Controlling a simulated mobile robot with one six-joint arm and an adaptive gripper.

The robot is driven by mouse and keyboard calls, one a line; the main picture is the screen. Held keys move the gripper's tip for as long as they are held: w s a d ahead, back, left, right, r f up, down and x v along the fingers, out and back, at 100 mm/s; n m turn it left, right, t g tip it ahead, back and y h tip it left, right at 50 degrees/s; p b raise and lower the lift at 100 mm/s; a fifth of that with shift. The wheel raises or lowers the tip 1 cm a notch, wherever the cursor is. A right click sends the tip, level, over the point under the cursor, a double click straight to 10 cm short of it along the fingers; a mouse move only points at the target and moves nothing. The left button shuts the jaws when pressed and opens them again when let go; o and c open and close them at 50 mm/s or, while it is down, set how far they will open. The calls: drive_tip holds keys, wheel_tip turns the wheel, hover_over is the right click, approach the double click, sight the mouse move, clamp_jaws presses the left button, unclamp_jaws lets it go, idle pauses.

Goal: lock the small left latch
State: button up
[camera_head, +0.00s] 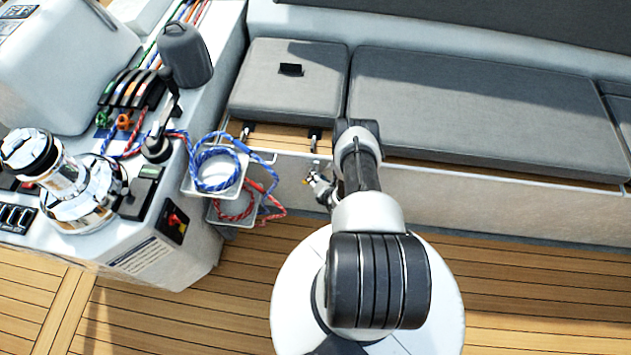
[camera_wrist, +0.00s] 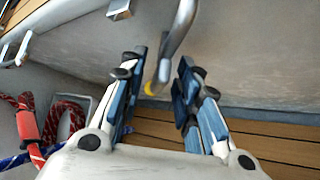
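A bent metal latch lever (camera_wrist: 178,35) with a yellow tip hangs in front of the pale bench wall in the wrist view. Its lower end and yellow tip lie between the fingers of my gripper (camera_wrist: 160,75), which is open. I see no clear contact between fingers and lever. In the head view my gripper (camera_head: 318,186) is low against the bench front, below the grey seat; my arm partly hides this spot. Another metal fitting (camera_wrist: 18,50) shows at the left edge of the wrist view. Dark fittings (camera_head: 247,131) show under the left cushion's front edge.
A winch (camera_head: 80,192) stands on the console further left. Grey cushions (camera_head: 480,110) line the bench. Wooden floor (camera_head: 540,270) is open at the right.

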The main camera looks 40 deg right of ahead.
drive_tip(key=shift+w+d+f, duration=0.15)
drive_tip(key=shift+w+f, duration=0.05)
drive_tip(key=shift+w, duration=0.15)
drive_tip(key=shift+c, duration=0.6)
clamp_jaws()
